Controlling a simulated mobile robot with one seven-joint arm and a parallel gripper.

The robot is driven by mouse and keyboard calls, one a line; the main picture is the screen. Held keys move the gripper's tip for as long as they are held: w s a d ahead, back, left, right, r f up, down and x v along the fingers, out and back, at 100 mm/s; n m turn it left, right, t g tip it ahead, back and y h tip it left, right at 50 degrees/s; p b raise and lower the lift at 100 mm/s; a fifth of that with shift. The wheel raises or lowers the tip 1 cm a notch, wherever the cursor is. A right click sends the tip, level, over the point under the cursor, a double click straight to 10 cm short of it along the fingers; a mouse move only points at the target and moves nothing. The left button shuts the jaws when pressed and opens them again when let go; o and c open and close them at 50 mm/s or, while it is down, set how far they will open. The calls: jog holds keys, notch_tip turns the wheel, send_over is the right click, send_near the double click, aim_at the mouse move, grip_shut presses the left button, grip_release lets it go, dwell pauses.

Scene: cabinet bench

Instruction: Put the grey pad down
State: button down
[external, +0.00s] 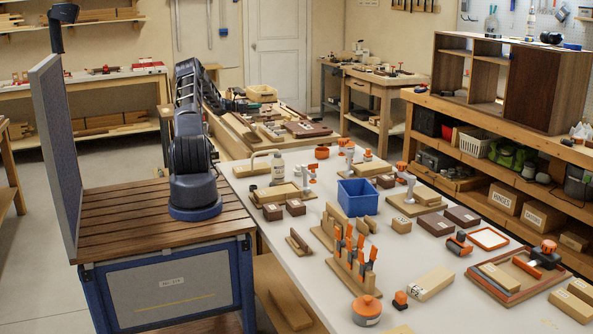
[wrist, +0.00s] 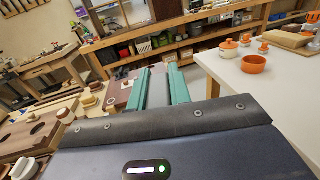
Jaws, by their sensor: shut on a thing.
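My gripper (wrist: 160,74) shows in the wrist view as two green fingers reaching forward, with a narrow gap between them. A greyish piece (wrist: 158,92) fills this gap and looks like the grey pad; its full outline is hidden by the fingers and the gripper body. The fingers appear over or near the wooden bench with brown boards. In the external view my arm extends away toward the back bench, and I cannot make out the fingers or the pad there.
Brown boards with holes (wrist: 35,135) and small knobs lie on the wooden bench at left. The white table (external: 330,280) holds a blue bin (external: 357,197), an orange-lidded pot (external: 366,309) and several wooden blocks. Orange pots (wrist: 254,64) stand on the white table in the wrist view.

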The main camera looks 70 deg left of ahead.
jog(key=w+d+r+h, duration=0.1)
jog(key=w+d, duration=0.8)
jog(key=d, duration=0.5)
jog(key=w+d+r, duration=0.1)
jog(key=w+d, duration=0.7)
jog(key=d, duration=0.5)
jog(key=w+d+r+h, duration=0.1)
jog(key=w+d+r, duration=0.1)
jog(key=w+d, duration=0.95)
jog(key=s+d+f, duration=0.1)
jog(key=s+d, duration=0.1)
jog(key=d, duration=1.2)
jog(key=s+d+f, duration=0.2)
jog(key=s+d, duration=0.1)
jog(key=d, duration=1.2)
jog(key=s+d+f+m, duration=0.1)
jog(key=s+d+f, duration=0.1)
jog(key=d, duration=1.2)
jog(key=shift+s+d, duration=0.2)
jog(key=shift+s, duration=0.4)
jog(key=shift+d+f, duration=0.1)
jog(key=shift+f, duration=0.05)
